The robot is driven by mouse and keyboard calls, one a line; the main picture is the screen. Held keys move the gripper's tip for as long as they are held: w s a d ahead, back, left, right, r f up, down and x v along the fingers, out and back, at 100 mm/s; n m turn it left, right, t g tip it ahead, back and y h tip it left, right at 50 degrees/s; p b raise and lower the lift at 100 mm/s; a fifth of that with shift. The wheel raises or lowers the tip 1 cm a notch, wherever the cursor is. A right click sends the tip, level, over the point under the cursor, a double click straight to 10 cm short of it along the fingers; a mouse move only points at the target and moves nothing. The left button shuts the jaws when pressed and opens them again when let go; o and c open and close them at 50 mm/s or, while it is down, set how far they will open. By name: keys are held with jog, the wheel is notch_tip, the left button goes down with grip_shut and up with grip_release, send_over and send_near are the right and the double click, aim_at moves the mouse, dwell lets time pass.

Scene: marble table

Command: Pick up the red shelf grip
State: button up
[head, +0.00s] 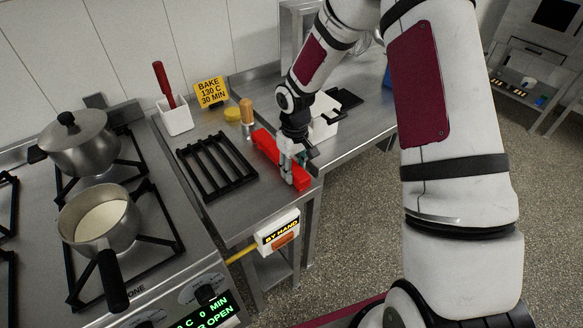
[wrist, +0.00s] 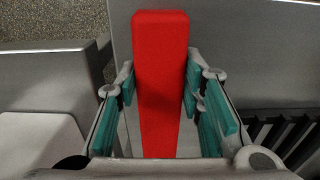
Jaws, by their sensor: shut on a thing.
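The red shelf grip (head: 266,146) is a long red bar on the steel counter near its right edge in the head view. In the wrist view the red shelf grip (wrist: 160,75) runs up the middle between the finger pads. My gripper (head: 293,172) is over the near end of the bar, pointing down. In the wrist view my gripper (wrist: 160,92) has its teal pads on both sides of the bar, shut on it. I cannot tell whether the bar is clear of the counter. Part of it is hidden behind my gripper in the head view.
A black grate (head: 216,166) lies left of the bar. A wooden-handled tool (head: 246,112), a yellow sign (head: 212,91) and a white holder (head: 175,118) stand behind. Pots (head: 80,145) sit on the stove at left.

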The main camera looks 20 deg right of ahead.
jog(key=shift+r, duration=0.45)
notch_tip(320, 180, up, 2)
jog(key=shift+s+r, duration=0.1)
jog(key=shift+s, duration=0.05)
jog(key=s+r, duration=0.1)
jog(key=s, duration=1.4)
jog(key=shift+s+d+b, duration=0.25)
jog(key=shift+s+b, duration=0.05)
jog(key=shift+s, duration=0.05)
jog(key=shift+r, duration=0.1)
